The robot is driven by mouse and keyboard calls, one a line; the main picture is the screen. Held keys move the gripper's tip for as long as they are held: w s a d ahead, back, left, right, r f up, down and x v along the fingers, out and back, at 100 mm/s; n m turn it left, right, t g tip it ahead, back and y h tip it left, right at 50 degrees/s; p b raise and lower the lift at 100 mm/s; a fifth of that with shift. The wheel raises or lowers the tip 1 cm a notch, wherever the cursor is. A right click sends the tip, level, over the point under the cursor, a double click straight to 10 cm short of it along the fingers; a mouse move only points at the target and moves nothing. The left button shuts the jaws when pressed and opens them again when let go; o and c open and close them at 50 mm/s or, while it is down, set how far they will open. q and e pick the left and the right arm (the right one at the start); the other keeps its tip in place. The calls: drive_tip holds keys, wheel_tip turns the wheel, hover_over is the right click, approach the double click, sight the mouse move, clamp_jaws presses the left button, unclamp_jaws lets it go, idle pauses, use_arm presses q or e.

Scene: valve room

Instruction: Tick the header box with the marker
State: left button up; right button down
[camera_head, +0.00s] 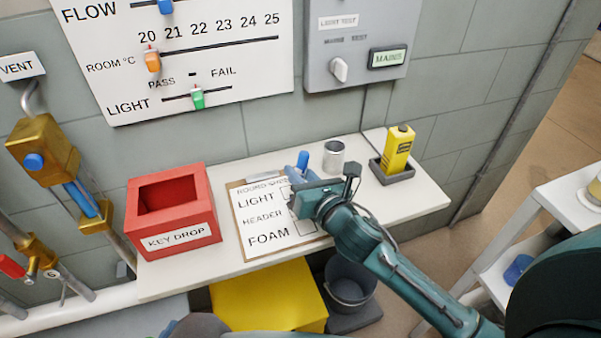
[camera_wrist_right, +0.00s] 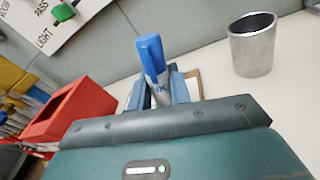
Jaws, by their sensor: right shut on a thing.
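The marker (camera_wrist_right: 152,55) has a bright blue upper part and stands between the two fingers of my right gripper (camera_wrist_right: 160,92) in the right wrist view. In the head view my right gripper (camera_head: 301,168) is shut on it, over the upper right part of the clipboard (camera_head: 233,212). The sheet (camera_head: 262,220) reads LIGHT, HEADER and FOAM. My gripper covers part of its right side, so the header box and the marker's tip cannot be made out clearly. My left gripper is not in view.
A red KEY DROP box (camera_head: 172,240) stands left of the clipboard. A grey metal cup (camera_head: 339,161) stands behind my gripper. A yellow bottle (camera_head: 397,150) sits in a dark tray (camera_head: 400,177) at the right. The white shelf (camera_head: 365,205) is clear in front of that tray.

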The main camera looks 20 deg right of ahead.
drive_tip(key=shift+s+d+f, duration=0.1)
drive_tip(key=shift+s+d, duration=0.05)
drive_tip(key=shift+s+d, duration=0.3)
drive_tip(key=shift+d, duration=0.1)
drive_tip(key=shift+s+a+p, duration=0.1)
drive_tip(key=shift+a+p, duration=0.05)
drive_tip(key=shift+p, duration=0.2)
drive_tip(key=shift+s+a, duration=0.2)
drive_tip(key=shift+a, duration=0.15)
